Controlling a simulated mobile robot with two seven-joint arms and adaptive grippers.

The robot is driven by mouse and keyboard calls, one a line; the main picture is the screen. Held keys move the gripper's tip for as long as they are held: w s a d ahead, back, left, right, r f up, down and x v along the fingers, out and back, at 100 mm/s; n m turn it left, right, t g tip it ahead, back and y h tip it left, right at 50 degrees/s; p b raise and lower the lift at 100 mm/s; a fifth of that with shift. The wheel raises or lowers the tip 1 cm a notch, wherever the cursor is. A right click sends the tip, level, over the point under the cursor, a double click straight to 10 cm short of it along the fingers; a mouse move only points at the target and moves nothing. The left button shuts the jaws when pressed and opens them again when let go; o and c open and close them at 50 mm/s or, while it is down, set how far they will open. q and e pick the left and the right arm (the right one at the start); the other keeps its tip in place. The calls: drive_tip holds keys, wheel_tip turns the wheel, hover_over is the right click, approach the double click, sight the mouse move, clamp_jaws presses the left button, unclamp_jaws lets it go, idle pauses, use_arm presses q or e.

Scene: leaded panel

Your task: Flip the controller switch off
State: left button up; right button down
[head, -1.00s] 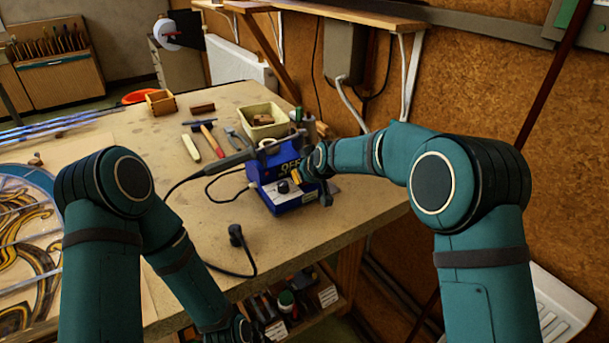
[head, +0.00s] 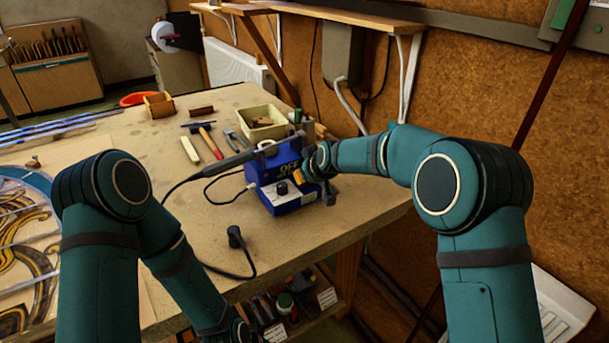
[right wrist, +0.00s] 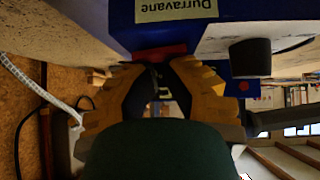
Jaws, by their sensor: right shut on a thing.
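The controller (head: 284,199) is a blue box with a pale sloping front, a dark knob and "OFF" lettering on top, near the bench's right edge. It also shows in the right wrist view (right wrist: 120,18), upside down, with a yellow label. My right gripper (head: 305,174) is at the controller's right side. In the right wrist view its yellow-padded fingers (right wrist: 158,72) close around the red switch (right wrist: 160,52), partly hiding it; I cannot tell its position. My left gripper (head: 240,330) is low at the front, mostly hidden by my arm.
A black plug with a cable (head: 235,236) lies in front. A leaded panel (head: 25,235) is on the left.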

drive_tip(key=shift+d+f, duration=0.1)
drive_tip(key=shift+d, duration=0.4)
drive_tip(key=r, duration=0.1)
drive_tip(key=r+p, duration=0.1)
drive_tip(key=r, duration=0.1)
drive_tip(key=s+r+p, duration=0.1)
drive_tip(key=r, duration=0.1)
drive_tip(key=shift+a, duration=0.25)
drive_tip(key=p+v, duration=0.1)
drive_tip(key=v, duration=0.7)
drive_tip(key=shift+s+a+r, duration=0.2)
drive_tip(key=shift+s+r, duration=0.05)
